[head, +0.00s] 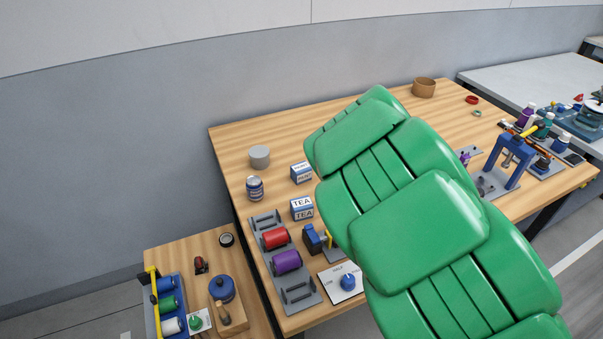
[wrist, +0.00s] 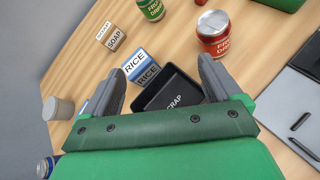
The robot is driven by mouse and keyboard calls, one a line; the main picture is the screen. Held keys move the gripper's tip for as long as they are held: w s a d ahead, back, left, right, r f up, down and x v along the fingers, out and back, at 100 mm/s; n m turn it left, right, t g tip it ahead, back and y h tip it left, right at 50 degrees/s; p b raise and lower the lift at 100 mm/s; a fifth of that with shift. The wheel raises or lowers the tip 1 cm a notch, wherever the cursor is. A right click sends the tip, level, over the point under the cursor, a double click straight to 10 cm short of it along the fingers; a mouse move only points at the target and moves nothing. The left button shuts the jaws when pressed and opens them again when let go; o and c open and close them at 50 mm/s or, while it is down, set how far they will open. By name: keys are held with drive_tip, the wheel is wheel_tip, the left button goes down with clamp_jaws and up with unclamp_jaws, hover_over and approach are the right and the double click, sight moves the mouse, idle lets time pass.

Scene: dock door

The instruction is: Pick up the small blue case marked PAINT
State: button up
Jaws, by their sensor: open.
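A small blue and white case (head: 301,173) stands on the large wooden bench, behind the TEA case and right of the grey cylinder. Its lettering is too small to read surely, so I cannot confirm PAINT. In the wrist view, my gripper (wrist: 160,76) is open with nothing held. A blue and white case marked RICE (wrist: 138,68) stands ahead between the fingers, nearer the left one. Another blue and white piece (wrist: 90,106) shows beside the left finger, mostly hidden. In the head view my green arm hides my gripper and the middle of the bench.
A TEA case (head: 302,208), grey cylinder (head: 259,157) and blue can (head: 254,188) stand nearby. In the wrist view, a black SCRAP tray (wrist: 168,98), a red-labelled can (wrist: 213,34) and a SOAP case (wrist: 113,39) crowd the area. Bare wood lies at upper left there.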

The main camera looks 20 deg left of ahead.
sight(298, 167)
drive_tip(key=a+f+n+y, duration=0.1)
drive_tip(key=a, duration=0.1)
drive_tip(key=s+a+f+n+y, duration=0.1)
drive_tip(key=a+n, duration=0.1)
drive_tip(key=a, duration=0.1)
drive_tip(key=a+f+n, duration=0.1)
drive_tip(key=a, duration=0.2)
drive_tip(key=shift+s+n+g+y, duration=0.2)
drive_tip(key=shift+n+g+y, duration=0.2)
drive_tip(key=s+a+f+n+y, duration=0.1)
drive_tip(key=a+n, duration=0.1)
drive_tip(key=a, duration=0.1)
drive_tip(key=s+a+f+n+g+y, duration=0.1)
drive_tip(key=s+a, duration=0.1)
drive_tip(key=a, duration=0.1)
drive_tip(key=s+a+f+n+g+y, duration=0.1)
drive_tip(key=a+n, duration=0.1)
drive_tip(key=a, duration=0.1)
drive_tip(key=shift+s+a+n+y, duration=0.3)
drive_tip(key=shift+r+x, duration=0.2)
drive_tip(key=shift+x, duration=3.7)
drive_tip(key=shift+a, duration=0.1)
drive_tip(key=shift+c, duration=0.3)
drive_tip(key=c, duration=1)
drive_tip(key=shift+r, duration=0.1)
